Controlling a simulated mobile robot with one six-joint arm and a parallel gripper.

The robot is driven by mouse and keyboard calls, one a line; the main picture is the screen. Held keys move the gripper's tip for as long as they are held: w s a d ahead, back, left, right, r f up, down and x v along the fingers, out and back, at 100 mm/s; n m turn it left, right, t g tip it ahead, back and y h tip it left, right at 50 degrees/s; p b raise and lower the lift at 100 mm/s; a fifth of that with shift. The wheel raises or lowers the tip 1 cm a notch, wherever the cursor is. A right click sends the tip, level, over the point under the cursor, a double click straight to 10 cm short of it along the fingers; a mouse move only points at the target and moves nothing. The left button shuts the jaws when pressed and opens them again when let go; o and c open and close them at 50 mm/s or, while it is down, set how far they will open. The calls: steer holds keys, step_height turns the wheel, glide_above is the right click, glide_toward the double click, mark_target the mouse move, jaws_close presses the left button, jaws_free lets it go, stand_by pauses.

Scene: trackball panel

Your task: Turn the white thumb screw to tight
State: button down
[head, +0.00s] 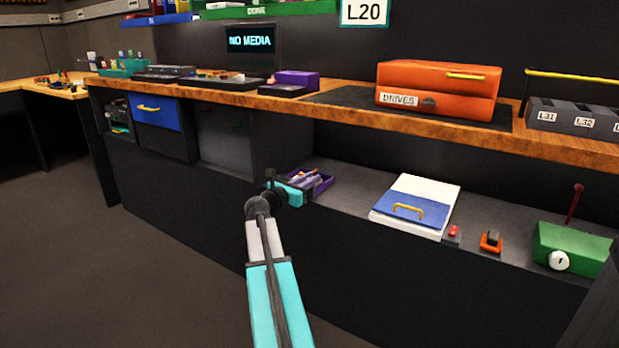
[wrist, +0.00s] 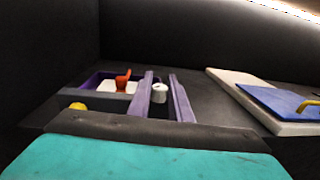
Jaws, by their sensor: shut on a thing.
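The white thumb screw (wrist: 159,92) is a small pale cylinder at the right end of a purple tray-like panel (wrist: 92,82) in the wrist view. My gripper (wrist: 161,80) has its two lavender fingers on either side of the screw, shut on it. In the head view my gripper (head: 304,175) reaches over the purple panel (head: 325,183) on the lower shelf, and the screw cannot be made out there. Any tight mark is not visible.
An orange-red lever (wrist: 123,80) stands on the panel left of my fingers, with a yellow knob (wrist: 77,106) nearer. Farther right are a red button (head: 453,233) and a green box (head: 575,245) with a white knob.

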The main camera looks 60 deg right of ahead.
steer(key=shift+a+f, duration=0.1)
stand_by(0.3)
steer(key=c, duration=1.6)
jaws_free()
steer(key=a+p, duration=0.1)
steer(key=a, duration=0.3)
steer(key=w+a+p, duration=0.1)
steer(key=a+p, duration=0.1)
steer(key=a, duration=0.3)
steer(key=a+p, duration=0.2)
steer(key=a, duration=0.2)
steer(key=shift+w+a, duration=0.25)
steer(key=shift+a, duration=0.1)
